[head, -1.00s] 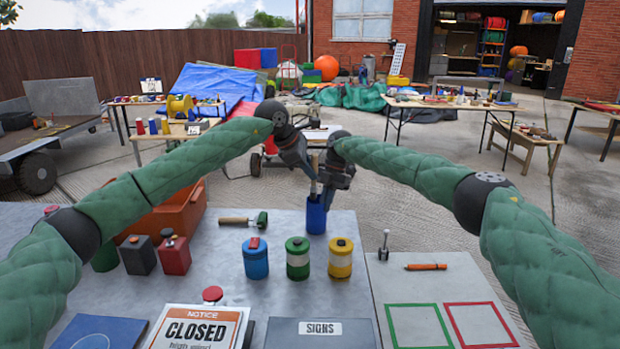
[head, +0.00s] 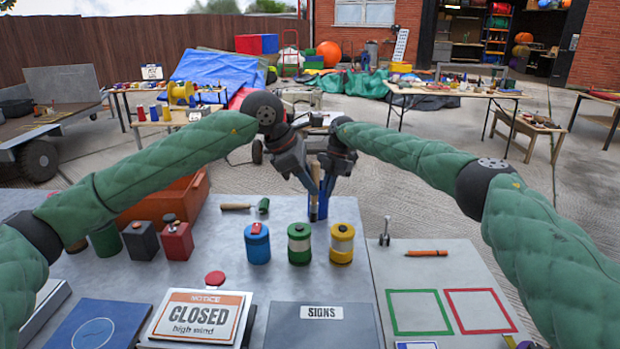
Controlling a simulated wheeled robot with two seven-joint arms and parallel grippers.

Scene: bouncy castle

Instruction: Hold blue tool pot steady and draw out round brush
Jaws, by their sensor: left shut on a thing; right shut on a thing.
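The blue tool pot (head: 322,212) stands upright at the back edge of the grey table, partly hidden by my grippers. The round brush (head: 314,183) shows as a pale wooden handle upright at the pot; its lower end is hidden. My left gripper (head: 313,188) comes in from the left and appears shut on the brush handle. My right gripper (head: 326,190) comes in from the right and appears shut on the pot's upper part. The two grippers are very close together, and their exact contact is hard to see.
Blue (head: 257,245), green (head: 299,245) and yellow (head: 341,245) canisters stand just in front. A green-headed mallet (head: 240,207) lies left of the pot. An orange bin (head: 165,200) and dark and red cans stand further left. An orange pencil-like tool (head: 426,253) lies right.

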